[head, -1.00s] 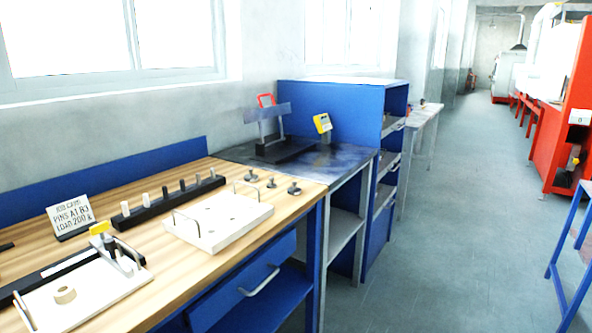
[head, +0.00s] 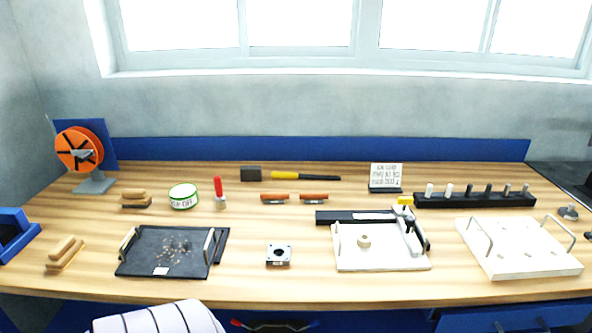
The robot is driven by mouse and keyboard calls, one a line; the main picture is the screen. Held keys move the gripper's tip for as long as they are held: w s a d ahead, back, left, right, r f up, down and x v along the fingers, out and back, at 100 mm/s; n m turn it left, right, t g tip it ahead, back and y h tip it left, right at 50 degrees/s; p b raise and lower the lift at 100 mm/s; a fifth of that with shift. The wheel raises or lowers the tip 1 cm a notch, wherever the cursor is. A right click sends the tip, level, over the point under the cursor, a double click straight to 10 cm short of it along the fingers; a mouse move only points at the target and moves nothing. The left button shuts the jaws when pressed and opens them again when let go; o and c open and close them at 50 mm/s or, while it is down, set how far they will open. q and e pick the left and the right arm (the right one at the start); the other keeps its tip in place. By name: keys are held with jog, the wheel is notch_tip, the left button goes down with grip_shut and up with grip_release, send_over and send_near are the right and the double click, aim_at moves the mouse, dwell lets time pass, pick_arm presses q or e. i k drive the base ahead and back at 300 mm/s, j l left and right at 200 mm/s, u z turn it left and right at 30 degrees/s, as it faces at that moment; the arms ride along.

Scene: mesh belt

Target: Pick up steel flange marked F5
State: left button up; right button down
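A small square grey metal block with a round dark hole (head: 279,246) lies on the front middle of the wooden bench. It looks like a flange. A dark label shows on its front face, but the mark on it is too small to read. It stands alone, apart from the trays on both sides. Neither of my grippers is in view.
A black tray with handles (head: 135,262) lies left of the block; a white fixture plate (head: 400,262) and white tray (head: 530,262) lie right. Behind are orange-handled tools (head: 280,198), a green-white tin (head: 183,196) and a black pin rack (head: 460,201). A white striped object (head: 160,320) shows below.

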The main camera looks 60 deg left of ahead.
aim_at(280, 254)
jog(key=u, duration=1.85)
